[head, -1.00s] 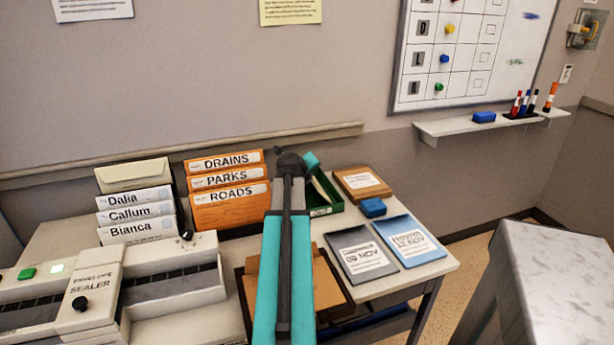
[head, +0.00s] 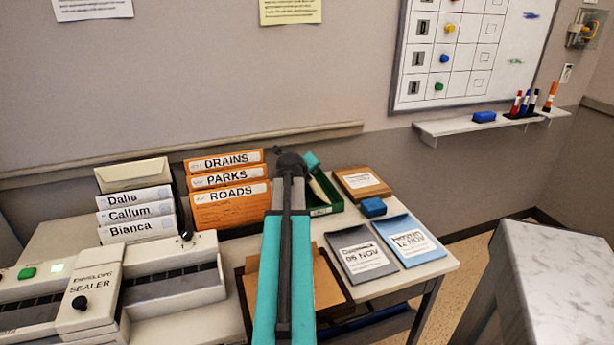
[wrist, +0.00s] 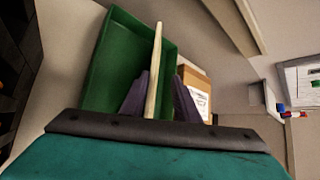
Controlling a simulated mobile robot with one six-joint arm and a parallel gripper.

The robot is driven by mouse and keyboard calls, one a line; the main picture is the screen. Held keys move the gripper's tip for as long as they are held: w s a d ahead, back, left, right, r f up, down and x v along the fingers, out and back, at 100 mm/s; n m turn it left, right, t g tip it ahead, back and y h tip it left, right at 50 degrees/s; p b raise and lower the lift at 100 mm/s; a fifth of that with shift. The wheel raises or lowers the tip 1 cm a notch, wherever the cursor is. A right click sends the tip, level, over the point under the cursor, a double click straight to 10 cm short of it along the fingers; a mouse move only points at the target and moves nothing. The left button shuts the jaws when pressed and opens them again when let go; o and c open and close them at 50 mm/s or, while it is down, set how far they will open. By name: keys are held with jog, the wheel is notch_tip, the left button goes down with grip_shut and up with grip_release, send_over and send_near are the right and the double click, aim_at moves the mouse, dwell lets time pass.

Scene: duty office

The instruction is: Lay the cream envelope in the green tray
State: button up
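The green tray (head: 336,207) stands at the back of the desk, partly hidden behind my arm in the head view. It also shows in the wrist view (wrist: 102,72), open towards the camera. My gripper (wrist: 157,82) is shut on the cream envelope (wrist: 155,62), which shows edge-on between the two dark fingers. In the wrist view the envelope stands out in front of the tray's inside and right wall. A cream sliver (head: 318,189) shows at the tray in the head view. I cannot tell whether the envelope touches the tray.
Orange folders (head: 231,207) stand left of the tray, with a name-labelled rack (head: 137,212) further left. A brown box (head: 362,183), a blue block (head: 373,207) and two dated booklets (head: 361,253) lie to the right. An envelope sealer (head: 93,290) fills the front left.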

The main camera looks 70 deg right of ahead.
jog(key=shift+a, duration=0.1)
jog(key=v, duration=1.3)
jog(key=shift+a+r+b, duration=0.2)
jog(key=shift+r+b, duration=0.05)
jog(key=shift+b, duration=0.15)
jog(key=shift+r, duration=0.1)
dwell(0.6)
